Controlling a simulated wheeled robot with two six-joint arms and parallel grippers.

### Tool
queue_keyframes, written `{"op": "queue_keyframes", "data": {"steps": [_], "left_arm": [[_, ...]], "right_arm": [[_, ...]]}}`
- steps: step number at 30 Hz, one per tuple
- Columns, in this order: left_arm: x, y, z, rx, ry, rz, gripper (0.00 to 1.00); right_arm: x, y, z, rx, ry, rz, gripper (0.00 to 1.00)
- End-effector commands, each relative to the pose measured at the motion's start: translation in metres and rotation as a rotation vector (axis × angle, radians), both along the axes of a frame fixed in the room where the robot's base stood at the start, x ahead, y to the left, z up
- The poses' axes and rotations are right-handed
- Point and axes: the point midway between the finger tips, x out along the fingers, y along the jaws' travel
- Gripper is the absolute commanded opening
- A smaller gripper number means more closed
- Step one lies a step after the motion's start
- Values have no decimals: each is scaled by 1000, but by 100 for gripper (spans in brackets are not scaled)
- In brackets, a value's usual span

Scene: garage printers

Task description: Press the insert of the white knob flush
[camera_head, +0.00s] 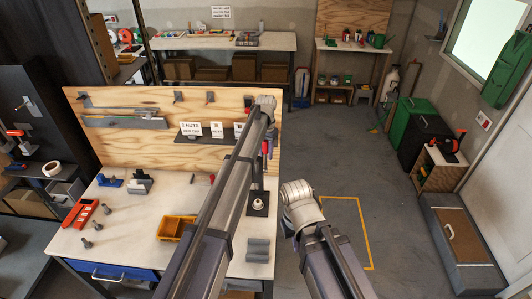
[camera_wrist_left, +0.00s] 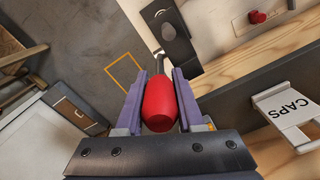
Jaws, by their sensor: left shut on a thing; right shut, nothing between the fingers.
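The white knob (camera_head: 258,203) is a small pale round piece on the dark base plate (camera_head: 259,211) of a hand press at the bench's right edge. Its insert is too small to make out. The press lever has a red handle (camera_wrist_left: 160,104). In the left wrist view my left gripper (camera_wrist_left: 160,76) is shut on this handle, one finger on each side. A thin dark rod runs from the handle to the black press part (camera_wrist_left: 177,38). In the head view my left arm hides much of the press. My right arm comes in at the lower middle; its gripper is not visible.
The bench (camera_head: 140,225) holds an orange bin (camera_head: 176,228), a red tool (camera_head: 81,213) and grey blocks (camera_head: 258,250). A plywood back panel (camera_head: 120,142) carries hooks and a shelf with label cards. A CAPS card (camera_wrist_left: 290,112) is near the handle. Open floor lies to the right.

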Motion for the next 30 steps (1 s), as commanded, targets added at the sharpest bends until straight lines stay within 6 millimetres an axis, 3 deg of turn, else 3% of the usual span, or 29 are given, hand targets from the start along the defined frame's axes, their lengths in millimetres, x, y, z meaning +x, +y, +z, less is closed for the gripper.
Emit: {"op": "queue_keyframes", "data": {"steps": [17, 24, 30], "left_arm": [[-1, 0, 0, 0, -3, 0, 0], [-28, 1, -5, 1, -174, -1, 0], [-40, 0, -9, 0, -328, 0, 0]], "right_arm": [[0, 0, 0, 0, 0, 0, 0], [0, 0, -8, 0, 0, -1, 0], [0, 0, -21, 0, -1, -2, 0]]}}
